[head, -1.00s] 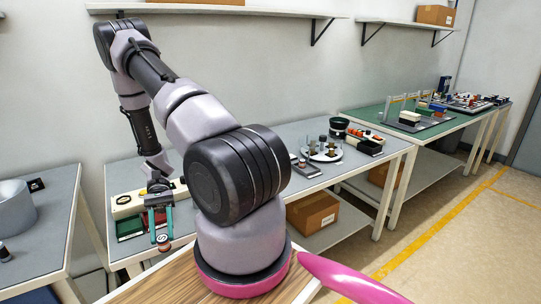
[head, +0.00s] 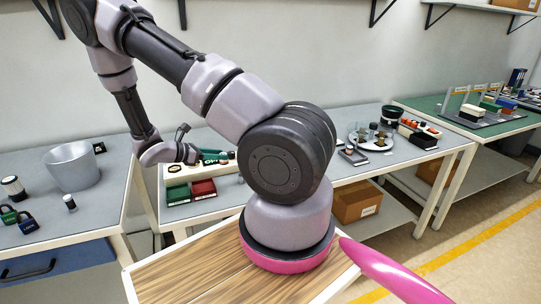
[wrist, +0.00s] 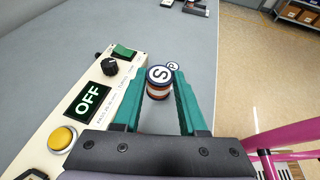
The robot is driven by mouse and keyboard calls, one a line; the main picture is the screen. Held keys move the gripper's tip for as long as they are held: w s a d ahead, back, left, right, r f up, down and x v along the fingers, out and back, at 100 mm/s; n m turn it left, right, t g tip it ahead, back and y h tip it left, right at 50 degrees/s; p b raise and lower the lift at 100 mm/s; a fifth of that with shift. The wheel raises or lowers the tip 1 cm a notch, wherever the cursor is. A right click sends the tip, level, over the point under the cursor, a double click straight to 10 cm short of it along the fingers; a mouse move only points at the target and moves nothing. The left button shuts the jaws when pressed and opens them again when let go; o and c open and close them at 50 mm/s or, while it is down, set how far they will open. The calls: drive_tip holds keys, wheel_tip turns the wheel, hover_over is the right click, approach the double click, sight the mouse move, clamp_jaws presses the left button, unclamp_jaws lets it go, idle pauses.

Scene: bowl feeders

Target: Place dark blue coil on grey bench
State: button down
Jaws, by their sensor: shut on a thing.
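My gripper (wrist: 159,92) is shut on a small coil (wrist: 158,83) with a dark rim, an orange-brown winding and a white top marked S. A small round piece marked P (wrist: 173,66) shows just past it; I cannot tell whether it is part of the coil. In the head view my gripper (head: 224,156) points right, above the grey bench (head: 225,204) by the wall; the coil is not clear there. Another grey-topped bench (head: 95,222) stands at the left.
A pale control box (wrist: 98,92) with an OFF display lies left of my gripper. Green and red trays (head: 203,188) sit on the bench below. A grey bowl (head: 72,168), padlocks (head: 27,222) and a small cylinder (head: 69,203) stand on the left bench.

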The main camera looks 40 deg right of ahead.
wheel_tip(320, 180, down, 10)
idle(0.5)
drive_tip(key=shift+f, duration=0.1)
drive_tip(key=shift+c, duration=2.3)
unclamp_jaws()
